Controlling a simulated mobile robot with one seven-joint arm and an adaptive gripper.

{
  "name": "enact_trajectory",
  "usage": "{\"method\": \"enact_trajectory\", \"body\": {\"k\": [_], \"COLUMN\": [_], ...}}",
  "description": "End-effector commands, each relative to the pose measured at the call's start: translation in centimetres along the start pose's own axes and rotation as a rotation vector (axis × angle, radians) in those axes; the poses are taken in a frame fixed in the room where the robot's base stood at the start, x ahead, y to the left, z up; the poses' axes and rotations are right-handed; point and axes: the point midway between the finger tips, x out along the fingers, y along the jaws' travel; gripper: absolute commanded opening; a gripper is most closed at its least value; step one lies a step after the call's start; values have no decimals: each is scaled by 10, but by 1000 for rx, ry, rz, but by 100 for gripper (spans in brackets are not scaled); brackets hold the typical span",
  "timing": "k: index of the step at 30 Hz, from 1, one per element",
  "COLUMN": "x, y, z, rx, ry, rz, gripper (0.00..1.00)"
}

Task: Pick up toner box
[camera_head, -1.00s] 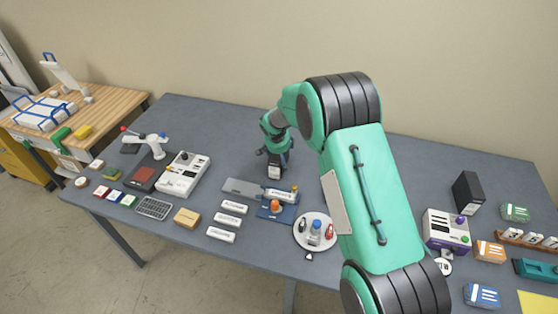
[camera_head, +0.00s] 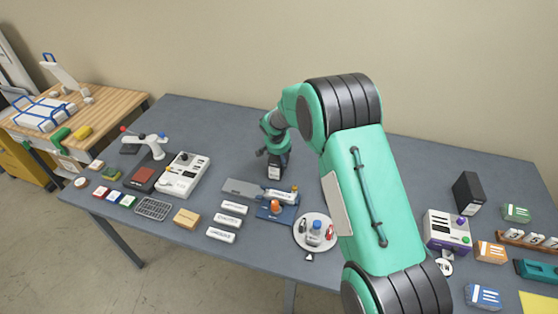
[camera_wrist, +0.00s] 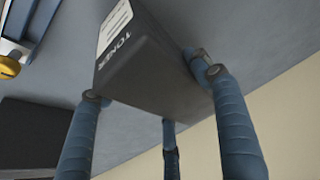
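The toner box (camera_head: 277,166) is a dark box with a white label, standing near the back middle of the grey table. In the wrist view the toner box (camera_wrist: 158,62) fills the upper middle, with its lettering and label visible. My gripper (camera_head: 272,146) is over the toner box from above. In the wrist view my gripper (camera_wrist: 150,88) has blue fingers on opposite sides of the box, their tips seeming to touch it; a third finger shows below. The gripper looks shut on the box. Whether the box still rests on the table cannot be told.
A blue fixture (camera_head: 278,210) and a grey plate (camera_head: 240,188) lie just in front. A round white tray (camera_head: 314,232) holds small items. Another dark box (camera_head: 468,193) stands at the right. The table behind the toner box is clear.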

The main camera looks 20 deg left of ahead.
Motion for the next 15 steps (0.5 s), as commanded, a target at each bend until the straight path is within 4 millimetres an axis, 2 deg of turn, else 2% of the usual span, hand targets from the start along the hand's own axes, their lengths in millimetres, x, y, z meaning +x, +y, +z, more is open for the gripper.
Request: {"method": "enact_trajectory", "body": {"k": [1,3,15], "x": [0,-1,-3], "y": [0,0,0], "z": [0,-1,-2], "rx": [0,0,0], "ry": [0,2,1], "rz": [0,-1,-1], "gripper": [33,21,20]}}
